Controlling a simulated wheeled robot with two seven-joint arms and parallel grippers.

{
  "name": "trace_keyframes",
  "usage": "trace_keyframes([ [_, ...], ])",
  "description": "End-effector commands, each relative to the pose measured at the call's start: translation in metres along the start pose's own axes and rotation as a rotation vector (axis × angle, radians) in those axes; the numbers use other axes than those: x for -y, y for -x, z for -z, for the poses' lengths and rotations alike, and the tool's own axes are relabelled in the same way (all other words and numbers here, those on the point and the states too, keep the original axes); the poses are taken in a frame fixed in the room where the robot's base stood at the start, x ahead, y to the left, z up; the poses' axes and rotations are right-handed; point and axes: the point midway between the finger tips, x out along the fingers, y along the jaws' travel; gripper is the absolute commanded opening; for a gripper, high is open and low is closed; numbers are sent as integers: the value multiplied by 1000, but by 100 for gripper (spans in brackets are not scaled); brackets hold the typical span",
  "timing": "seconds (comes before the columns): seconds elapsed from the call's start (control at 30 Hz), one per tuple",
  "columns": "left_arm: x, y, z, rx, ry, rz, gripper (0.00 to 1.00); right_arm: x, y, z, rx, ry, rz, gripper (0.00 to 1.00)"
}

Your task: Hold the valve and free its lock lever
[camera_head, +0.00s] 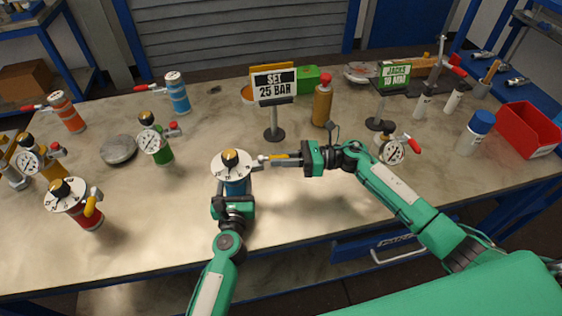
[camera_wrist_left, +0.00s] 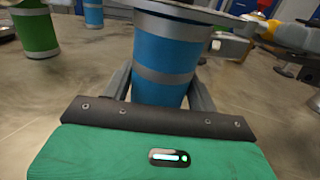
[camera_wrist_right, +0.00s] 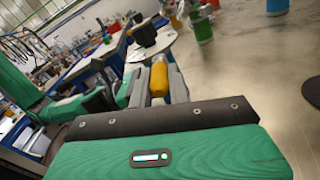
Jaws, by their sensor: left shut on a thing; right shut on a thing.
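The blue valve (camera_head: 237,187) stands upright near the table's middle, with a white dial (camera_head: 218,163) and a yellow-and-black knob (camera_head: 231,158) on top. Its blue body with grey bands fills the middle of the left wrist view (camera_wrist_left: 165,55). My left gripper (camera_head: 234,200) is shut on this body from the near side. The lock lever (camera_head: 266,159) sticks out to the right below the dial. My right gripper (camera_head: 285,160) is shut on its yellow grip, which shows between the fingers in the right wrist view (camera_wrist_right: 159,77). The lever's pivot is too small to read.
Several other valves with gauges or dials stand at left, including a red one (camera_head: 86,215) and a green one (camera_head: 160,153). A red bin (camera_head: 527,128) is at right.

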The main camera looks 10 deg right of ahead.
Motion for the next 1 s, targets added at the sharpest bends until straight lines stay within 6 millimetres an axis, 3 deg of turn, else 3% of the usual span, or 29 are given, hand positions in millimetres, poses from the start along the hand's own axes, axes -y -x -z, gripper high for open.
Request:
trace_keyframes([
  [0.4,2,0,-1,1,0,4,11,12,-1,-2,-54,0,-195,0],
  [0.97,2,0,-1,1,1,5,12,12,-1,-2,-63,-1,-228,0],
  [1.0,2,0,-1,1,1,5,12,12,-1,-2,-63,-1,-228,20],
])
